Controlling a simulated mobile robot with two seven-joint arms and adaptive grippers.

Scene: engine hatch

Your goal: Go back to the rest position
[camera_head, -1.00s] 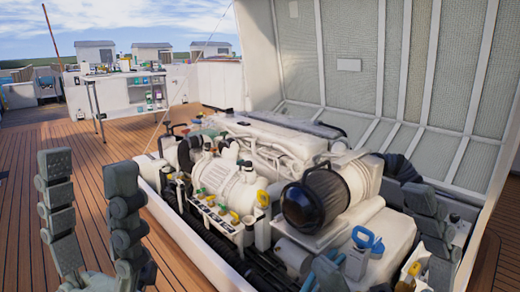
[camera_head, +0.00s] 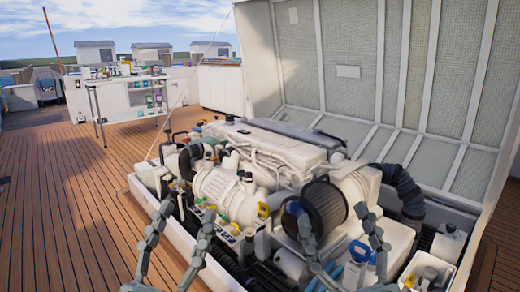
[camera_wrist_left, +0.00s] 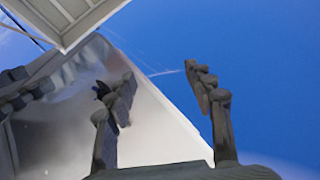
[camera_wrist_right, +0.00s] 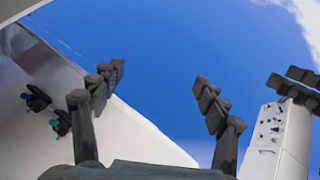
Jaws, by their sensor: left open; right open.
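My left gripper (camera_head: 183,216) stands at the bottom of the head view, fingers pointing up, in front of the left part of the engine hatch. It is open and empty, and its spread fingers also show in the left wrist view (camera_wrist_left: 160,72). My right gripper (camera_head: 335,212) stands upright in front of the engine's right part, its fingers overlapping the dark round filter (camera_head: 327,204) in the picture. It is open and empty, also in the right wrist view (camera_wrist_right: 158,74). The engine (camera_head: 222,188) lies behind both grippers.
The raised white hatch lid (camera_head: 348,72) stands behind the engine. A blue-handled part (camera_head: 361,252) and a white jug (camera_head: 448,243) are at the right. Open wooden deck (camera_head: 70,210) lies at the left. A table with many items (camera_head: 128,82) stands further back.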

